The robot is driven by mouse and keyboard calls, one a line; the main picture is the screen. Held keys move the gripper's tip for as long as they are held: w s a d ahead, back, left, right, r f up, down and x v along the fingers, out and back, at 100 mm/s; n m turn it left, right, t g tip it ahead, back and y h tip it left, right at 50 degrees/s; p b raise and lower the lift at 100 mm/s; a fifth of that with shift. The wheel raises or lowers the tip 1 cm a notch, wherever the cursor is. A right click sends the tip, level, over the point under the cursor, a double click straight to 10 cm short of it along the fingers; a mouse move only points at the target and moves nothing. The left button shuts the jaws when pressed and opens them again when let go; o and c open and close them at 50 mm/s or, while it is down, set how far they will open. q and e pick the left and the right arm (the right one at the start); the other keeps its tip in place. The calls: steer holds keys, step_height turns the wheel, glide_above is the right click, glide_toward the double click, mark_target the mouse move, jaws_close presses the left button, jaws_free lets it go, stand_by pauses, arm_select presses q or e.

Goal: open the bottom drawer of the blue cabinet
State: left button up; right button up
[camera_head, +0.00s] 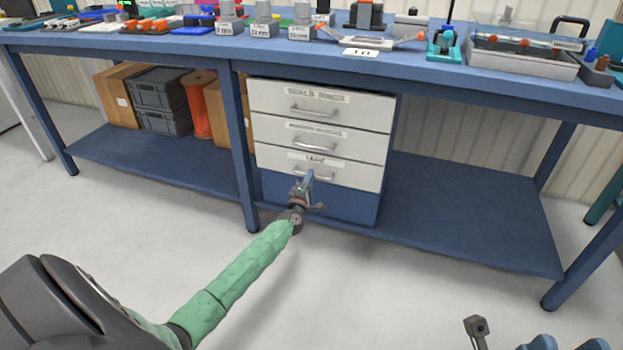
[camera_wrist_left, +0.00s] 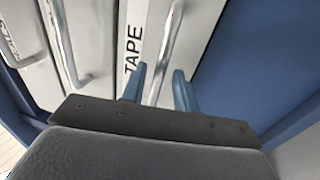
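The blue cabinet (camera_head: 340,203) stands under the workbench and has three white drawers. The bottom drawer (camera_head: 268,159), labelled TAPE, looks shut, its front in line with those above. Its bar handle (camera_head: 327,176) is partly hidden by my left gripper (camera_head: 309,180). In the left wrist view the handle (camera_wrist_left: 165,52) passes between the blue fingertips of my left gripper (camera_wrist_left: 158,84), with gaps showing beside it, so the gripper is open around it. At the bottom right edge, blue parts that look like my right gripper (camera_head: 565,343) are mostly cut off.
The upper drawers (camera_head: 355,109) look shut. The workbench (camera_head: 190,44) carries many small parts and devices. Its lower shelf (camera_head: 460,215) is bare right of the cabinet; grey crates (camera_head: 160,95), an orange reel (camera_head: 197,105) and cardboard boxes stand left. The floor in front is clear.

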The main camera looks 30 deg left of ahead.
arm_select(q)
steer(key=shift+x, duration=0.9)
jaws_close()
steer(key=shift+s, duration=0.1)
